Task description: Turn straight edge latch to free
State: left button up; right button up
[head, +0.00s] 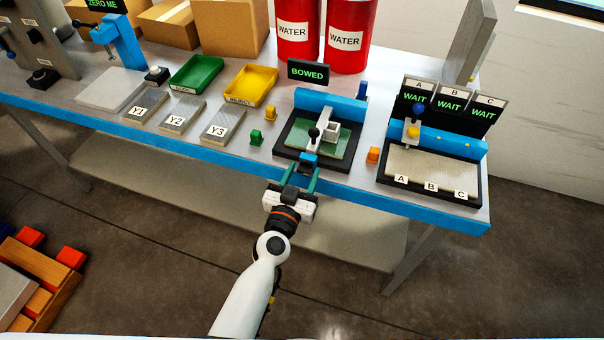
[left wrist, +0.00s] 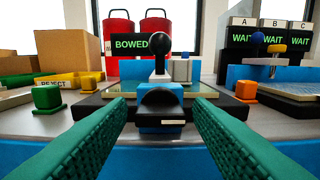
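The straight edge station has a black base (head: 284,149), a green plate (head: 337,142) and a blue back block (head: 330,105). A grey straight edge piece (head: 328,134) lies over the plate. A lever with a black ball knob (head: 313,132) stands upright by it; the knob also shows in the left wrist view (left wrist: 159,46). A blue block (left wrist: 161,97), likely part of the latch, is at the front edge. My left gripper (head: 296,178) is open and empty, its green fingers pointing at the blue block, which appears between the fingertips. Contact cannot be told. My right gripper is not in view.
A display (head: 309,71) reads BOWED. A green block (head: 256,138) and an orange block (head: 373,155) flank the station. At right is a fixture marked A, B, C (head: 430,170) with WAIT displays. Plates Y1, Y2, Y3 (head: 222,125) lie left. Floor in front is open.

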pick_arm(q)
jog(key=c, duration=0.8)
jog(key=shift+n, duration=0.3)
jog(key=n, duration=0.3)
jog(key=shift+n+p, duration=0.3)
jog(key=shift+n, duration=0.1)
jog(key=n, duration=0.9)
jog(key=shift+n, duration=2.3)
